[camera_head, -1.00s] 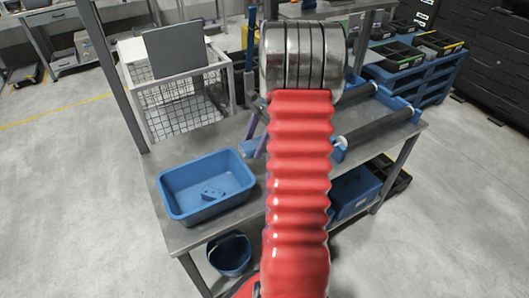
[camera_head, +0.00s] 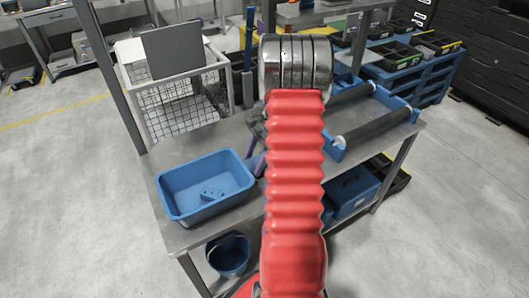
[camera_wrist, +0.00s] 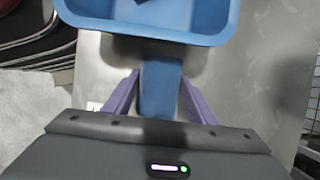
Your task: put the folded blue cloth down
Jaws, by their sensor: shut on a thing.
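The folded blue cloth (camera_wrist: 160,92) shows in the wrist view as a narrow blue strip between the two purple fingers of my gripper (camera_wrist: 160,76). The fingers are shut on it. Its far end reaches toward the near wall of the blue tub (camera_wrist: 205,39); I cannot tell whether it touches the tub or the bench. In the head view my purple fingers (camera_head: 254,158) show just right of the blue tub (camera_head: 178,208), partly behind my red arm. The cloth cannot be made out there.
The grey metal bench (camera_head: 228,222) has bare room around the tub. A small blue item (camera_head: 212,193) lies in the tub. A white wire basket (camera_head: 172,105) stands behind left. A blue roller frame (camera_head: 378,125) stands at the right. A blue bucket (camera_head: 229,254) is below.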

